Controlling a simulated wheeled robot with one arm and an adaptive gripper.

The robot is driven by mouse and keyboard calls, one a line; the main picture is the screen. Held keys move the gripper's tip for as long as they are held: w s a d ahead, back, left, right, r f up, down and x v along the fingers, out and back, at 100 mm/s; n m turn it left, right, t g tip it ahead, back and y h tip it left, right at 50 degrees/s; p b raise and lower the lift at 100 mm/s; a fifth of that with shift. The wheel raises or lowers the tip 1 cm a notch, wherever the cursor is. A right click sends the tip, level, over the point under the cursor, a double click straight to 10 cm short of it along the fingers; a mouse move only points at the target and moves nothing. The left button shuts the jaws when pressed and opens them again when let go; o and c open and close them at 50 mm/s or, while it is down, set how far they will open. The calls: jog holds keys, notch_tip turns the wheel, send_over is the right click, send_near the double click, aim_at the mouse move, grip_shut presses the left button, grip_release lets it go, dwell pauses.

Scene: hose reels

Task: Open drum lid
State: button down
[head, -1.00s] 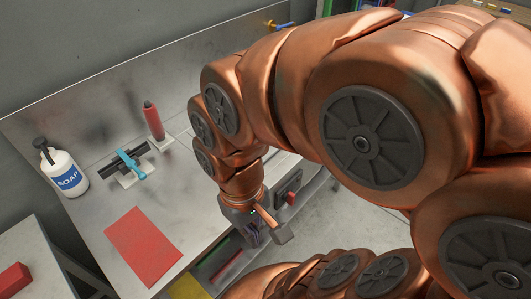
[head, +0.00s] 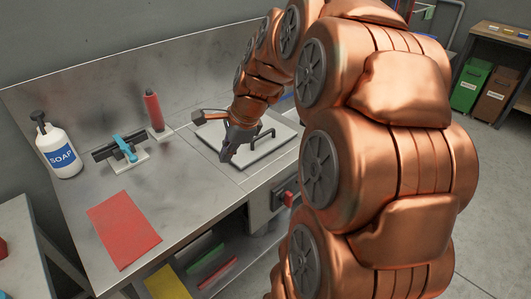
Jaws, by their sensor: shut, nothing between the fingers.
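A pale rectangular lid (head: 259,151) lies flat on the steel bench top, partly hidden behind my arm and gripper. I take it to be the drum lid; no drum body shows. My gripper (head: 227,157) is shut and empty, pointing down over the lid's left part, to the left of the handle. I cannot tell whether its fingertips touch the lid. The lid looks closed.
On the steel bench (head: 180,190) are a soap bottle (head: 60,150), a squeegee-like tool (head: 126,148), a red cylinder (head: 153,112) and a red sheet (head: 124,229). A dark box with a red knob (head: 288,198) is on the bench front. Bins (head: 480,87) stand far right.

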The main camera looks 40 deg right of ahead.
jog(key=w+d+f+m+t+b, duration=0.25)
jog(key=d+m, duration=0.35)
jog(key=d, duration=0.4)
jog(key=m+h+b, duration=0.2)
jog(key=m+b, duration=0.1)
jog(key=m, duration=0.4)
send_near(260, 144)
jog(key=shift+t, duration=0.45)
jog(key=x, duration=0.3)
jog(key=s+p+x, duration=0.1)
jog(key=x, duration=0.1)
jog(key=shift+w+f, duration=0.2)
jog(key=shift+f, duration=0.25)
jog(key=shift+r, duration=0.15)
